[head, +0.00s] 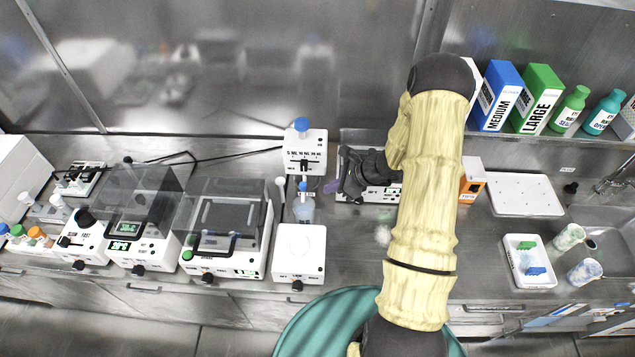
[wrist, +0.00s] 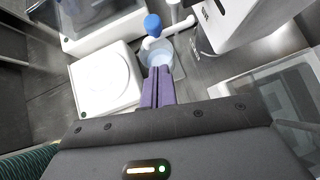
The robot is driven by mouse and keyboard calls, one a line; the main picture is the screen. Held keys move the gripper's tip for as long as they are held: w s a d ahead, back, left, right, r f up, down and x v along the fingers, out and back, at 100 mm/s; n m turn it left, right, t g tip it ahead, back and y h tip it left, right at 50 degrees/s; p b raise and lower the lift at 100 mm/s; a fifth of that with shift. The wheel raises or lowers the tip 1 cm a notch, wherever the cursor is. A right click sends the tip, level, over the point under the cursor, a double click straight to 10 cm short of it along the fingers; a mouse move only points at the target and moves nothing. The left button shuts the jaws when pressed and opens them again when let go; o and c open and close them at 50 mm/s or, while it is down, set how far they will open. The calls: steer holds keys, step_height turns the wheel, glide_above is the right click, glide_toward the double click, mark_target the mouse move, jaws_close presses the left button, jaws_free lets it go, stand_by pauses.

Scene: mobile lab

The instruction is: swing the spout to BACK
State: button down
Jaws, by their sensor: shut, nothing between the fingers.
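A white unit (head: 305,155) with a scale and a blue cap on top stands at the back of the bench. In front of it, a small white spout-like part with a blue top (head: 303,187) sits over a clear vessel (head: 304,210). In the wrist view, the blue top (wrist: 152,25) and a white arm (wrist: 181,26) lie above the vessel (wrist: 168,63), which holds pale blue liquid. My gripper (head: 333,186) is to the right of the vessel. Its purple fingers (wrist: 158,72) are shut and empty, overlapping the vessel's near rim in view. I cannot tell whether they touch it.
A white round-plate device (head: 299,252) stands in front of the vessel. A clear-lidded machine (head: 222,228) is to the left. A dark-topped device (head: 370,190) is under my arm. A sink (head: 600,225) with a faucet lies at the far right.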

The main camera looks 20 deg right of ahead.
mark_target(303, 186)
steer(key=a, duration=0.1)
steer(key=w+a+p, duration=0.2)
steer(key=a, duration=0.1)
steer(key=shift+f, duration=0.4)
steer(key=shift+w, duration=0.15)
